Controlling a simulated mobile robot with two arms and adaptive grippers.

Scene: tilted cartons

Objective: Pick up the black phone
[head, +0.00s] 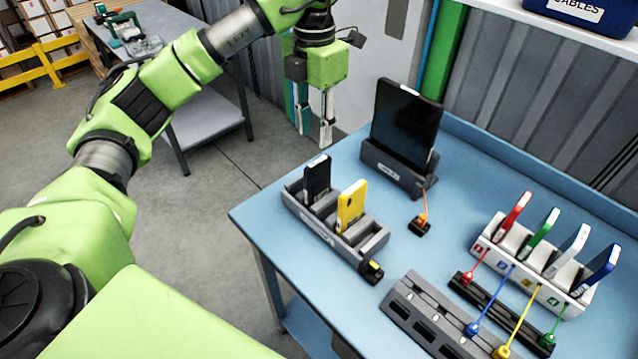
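The black phone (317,178) stands upright in the left slot of a grey slotted rack (319,228) on the blue table. A yellow phone (351,206) stands in the same rack, just to its right. My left gripper (315,128) hangs with its fingers pointing down, above and behind the black phone in the picture, near the table's far left edge. Its two fingers are apart with nothing between them, and it does not touch the phone. The lower part of the black phone is hidden in the rack. My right gripper is out of view.
A black tablet (407,125) stands in a dock behind the rack. A white holder (540,275) with red, green, white and blue devices is at right. A grey block (425,318) and cables lie at the front. Blue table surface (460,190) is clear between tablet and holder.

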